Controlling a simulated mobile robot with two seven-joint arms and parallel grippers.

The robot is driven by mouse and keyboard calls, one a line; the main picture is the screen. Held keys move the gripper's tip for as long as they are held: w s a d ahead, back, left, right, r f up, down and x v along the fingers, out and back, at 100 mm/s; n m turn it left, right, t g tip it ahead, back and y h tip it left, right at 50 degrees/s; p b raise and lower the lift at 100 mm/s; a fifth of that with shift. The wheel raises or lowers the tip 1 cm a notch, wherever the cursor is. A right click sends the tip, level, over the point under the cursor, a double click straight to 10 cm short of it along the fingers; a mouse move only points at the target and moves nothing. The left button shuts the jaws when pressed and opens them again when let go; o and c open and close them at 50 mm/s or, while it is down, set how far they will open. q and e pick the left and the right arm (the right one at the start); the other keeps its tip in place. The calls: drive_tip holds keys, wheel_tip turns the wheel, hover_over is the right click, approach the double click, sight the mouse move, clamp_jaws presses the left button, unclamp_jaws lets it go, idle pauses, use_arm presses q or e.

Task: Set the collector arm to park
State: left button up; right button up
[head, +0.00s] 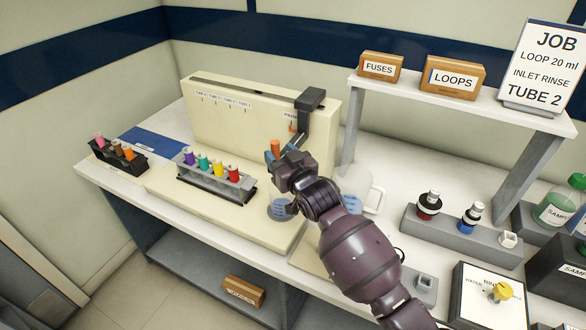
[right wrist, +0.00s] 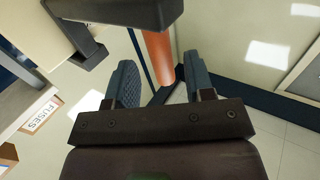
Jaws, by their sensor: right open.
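The collector is a cream panel (head: 245,125) with a slot along its top and a row of labelled stops on its face. Its black collector arm (head: 310,100) stands at the right end of the slot, by a label too small to read surely. An orange handle (head: 275,147) hangs from the arm's front end; it also shows in the right wrist view (right wrist: 158,58). My right gripper (head: 273,153) is at the handle, its two fingers (right wrist: 160,82) apart with the handle's lower end between or just beyond them. Contact cannot be told. My left gripper is out of view.
A rack of coloured-capped tubes (head: 215,178) stands before the panel, left of my gripper. A beaker (head: 281,208) sits below my gripper. A clear jug (head: 365,190) is behind my right arm. A raised shelf (head: 450,100) with boxes stands at right.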

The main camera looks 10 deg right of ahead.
drive_tip(key=v, duration=0.7)
drive_tip(key=shift+w, duration=0.1)
drive_tip(key=s+d+f+m+g+h, duration=0.1)
drive_tip(key=s+d+f+g+h, duration=0.1)
drive_tip(key=s+d+f, duration=0.7)
drive_tip(key=s+d+f+m+g+h, duration=0.2)
drive_tip(key=s+d+f+g+h, duration=0.1)
drive_tip(key=s+d+f, duration=0.6)
drive_tip(key=s+f+h, duration=0.1)
drive_tip(key=s+f, duration=0.3)
drive_tip(key=s, duration=0.4)
